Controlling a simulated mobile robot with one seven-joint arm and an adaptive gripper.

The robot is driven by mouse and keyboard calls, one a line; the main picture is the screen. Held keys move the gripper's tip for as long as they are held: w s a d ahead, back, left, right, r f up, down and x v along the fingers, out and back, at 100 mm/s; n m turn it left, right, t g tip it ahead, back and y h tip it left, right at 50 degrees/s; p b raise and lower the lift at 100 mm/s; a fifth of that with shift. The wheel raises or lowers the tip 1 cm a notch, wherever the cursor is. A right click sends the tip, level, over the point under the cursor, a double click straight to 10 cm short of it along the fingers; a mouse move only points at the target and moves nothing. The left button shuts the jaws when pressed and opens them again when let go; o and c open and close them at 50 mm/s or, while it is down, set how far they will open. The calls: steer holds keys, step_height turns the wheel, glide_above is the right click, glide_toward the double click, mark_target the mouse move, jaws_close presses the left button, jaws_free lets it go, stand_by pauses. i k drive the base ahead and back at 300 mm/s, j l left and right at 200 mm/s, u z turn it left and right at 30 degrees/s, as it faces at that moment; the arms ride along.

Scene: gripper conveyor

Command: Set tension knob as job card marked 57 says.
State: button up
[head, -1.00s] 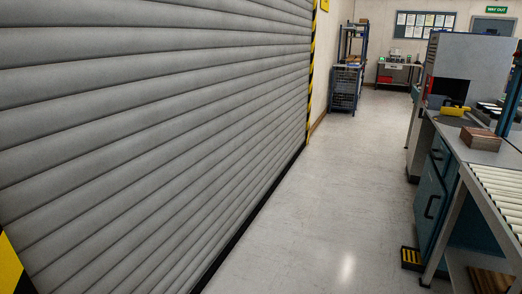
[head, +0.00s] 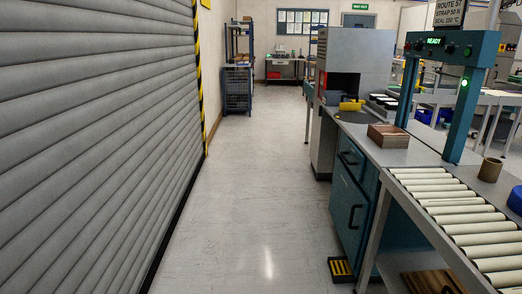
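A dark card (head: 452,13) stands on top of a teal arch machine (head: 458,112) at the upper right of the head view. Its small text seems to read route 57, strap 50 N and a seal temperature, perhaps 250 °C; its top is cut by the frame edge. The arch's crossbar carries a green READY display (head: 438,41) and small dark controls beside it. I cannot tell which of these is the tension knob, nor its setting. A green lamp (head: 464,83) glows on the right post. My gripper is not in view.
A roller conveyor (head: 460,215) runs from the arch toward me at the right. A brown stack (head: 390,135) lies on the bench left of the arch. A yellow-striped pedal (head: 341,268) is on the floor. The aisle floor (head: 250,190) beside the grey shutter (head: 90,130) is clear.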

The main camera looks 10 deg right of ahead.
mark_target(418, 47)
steer(key=i+l+z, duration=0.1)
steer(key=i+z, duration=0.4)
steer(key=i+j+z, duration=0.1)
steer(key=i+z, duration=0.4)
steer(key=i+l+z, duration=0.15)
steer(key=i+z, duration=0.25)
steer(key=i, duration=0.55)
